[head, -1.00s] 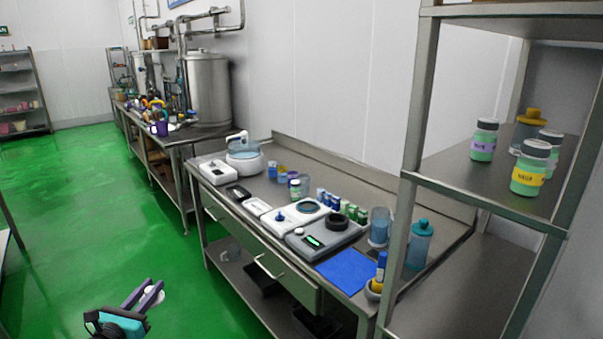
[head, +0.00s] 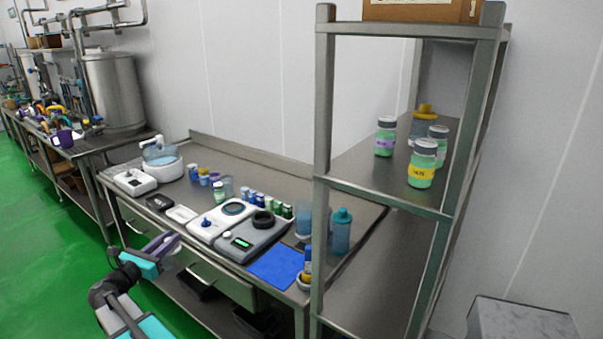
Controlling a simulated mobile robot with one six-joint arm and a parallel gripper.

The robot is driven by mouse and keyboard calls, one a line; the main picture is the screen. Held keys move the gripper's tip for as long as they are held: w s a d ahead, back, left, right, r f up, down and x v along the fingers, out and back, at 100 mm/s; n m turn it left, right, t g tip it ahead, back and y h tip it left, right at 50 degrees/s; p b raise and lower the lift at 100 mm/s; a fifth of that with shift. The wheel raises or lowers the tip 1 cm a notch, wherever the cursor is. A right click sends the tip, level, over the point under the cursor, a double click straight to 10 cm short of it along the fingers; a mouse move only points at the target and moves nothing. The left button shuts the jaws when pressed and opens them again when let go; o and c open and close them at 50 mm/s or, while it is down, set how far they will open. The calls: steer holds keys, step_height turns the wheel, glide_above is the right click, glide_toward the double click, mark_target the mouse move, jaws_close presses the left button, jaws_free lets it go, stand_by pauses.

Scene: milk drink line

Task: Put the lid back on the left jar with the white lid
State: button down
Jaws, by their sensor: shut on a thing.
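My gripper (head: 163,246), with purple fingers, is at the lower left, in front of the table's drawer side. It is shut on a small pale thing that looks like a white lid; the fingers hide most of it. On the right-hand shelf stand a green jar with a purple label (head: 384,138), a green jar with a yellow label (head: 422,165) and another jar (head: 438,133) partly behind it. Their tops look grey. A small green jar (head: 219,194) stands on the table. I cannot tell which jar is the task's one.
The steel table (head: 270,167) holds a grey scale (head: 240,246), a white device (head: 207,227), a blue mat (head: 277,267), a blue bottle (head: 341,235) and several small bottles. Green floor (head: 50,240) is free at left.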

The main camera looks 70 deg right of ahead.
steer(key=s+d+r+m+g+y+p, duration=0.1)
steer(key=s+d+r+m+g+p, duration=0.1)
steer(key=s+d, duration=0.9)
steer(key=s+d+r+m+g+y+p, duration=0.1)
steer(key=s+d+r+m+g+p, duration=0.1)
steer(key=s+d, duration=0.9)
steer(key=s+d+r+m+g+y+p, duration=0.1)
steer(key=s+d+r+m+g+p, duration=0.1)
steer(key=s+d+r+g, duration=0.4)
steer(key=s+d+r+p, duration=0.1)
steer(key=s+d, duration=0.3)
steer(key=d, duration=0.3)
steer(key=shift+s+r+m+p, duration=0.25)
steer(key=shift+s+m+p, duration=0.05)
steer(key=shift+s+m, duration=0.1)
steer(key=shift+f, duration=0.2)
step_height(320, 180, down, 6)
steer(key=b, duration=0.3)
steer(key=shift+w+f, duration=0.1)
steer(key=shift+f, duration=0.05)
stand_by(1.2)
steer(key=c, duration=1)
jaws_free()
